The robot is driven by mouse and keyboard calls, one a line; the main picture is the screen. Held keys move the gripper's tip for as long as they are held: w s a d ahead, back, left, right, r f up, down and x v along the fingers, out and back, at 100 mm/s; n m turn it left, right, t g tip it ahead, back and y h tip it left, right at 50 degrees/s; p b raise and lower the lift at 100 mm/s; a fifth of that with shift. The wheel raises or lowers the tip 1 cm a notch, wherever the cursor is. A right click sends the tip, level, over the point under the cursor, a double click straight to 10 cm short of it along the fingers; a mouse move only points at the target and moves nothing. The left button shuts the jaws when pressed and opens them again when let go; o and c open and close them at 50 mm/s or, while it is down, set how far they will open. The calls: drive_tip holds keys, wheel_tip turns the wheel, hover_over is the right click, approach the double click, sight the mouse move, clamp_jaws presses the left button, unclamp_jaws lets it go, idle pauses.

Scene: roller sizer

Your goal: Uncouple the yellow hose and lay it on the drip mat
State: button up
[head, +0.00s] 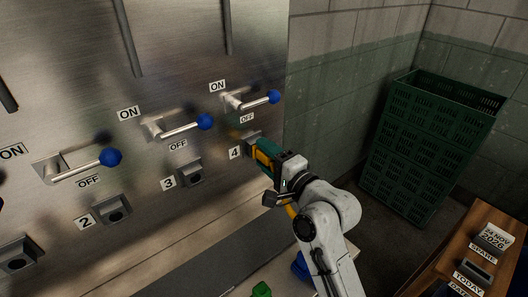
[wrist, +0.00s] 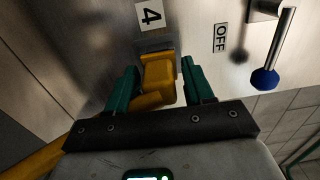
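In the head view my gripper (head: 262,157) is at port 4 and mostly covers the coupling. The hose (wrist: 38,161) runs out at the lower left of the wrist view, and a bit of it shows under my wrist in the head view. I cannot make out the drip mat.
A blue-knobbed lever (head: 260,98) sticks out just above port 4; similar levers and ports 2 and 3 (head: 190,172) lie to the left. Green crates (head: 425,145) stand at the right. A wooden table (head: 450,262) and a small green object (head: 262,290) are lower down.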

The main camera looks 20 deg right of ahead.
sight(272, 161)
clamp_jaws()
drive_tip(key=shift+s, duration=0.15)
drive_tip(key=shift+p+v, duration=0.4)
drive_tip(key=shift+v, duration=2.45)
drive_tip(key=shift+d, duration=0.1)
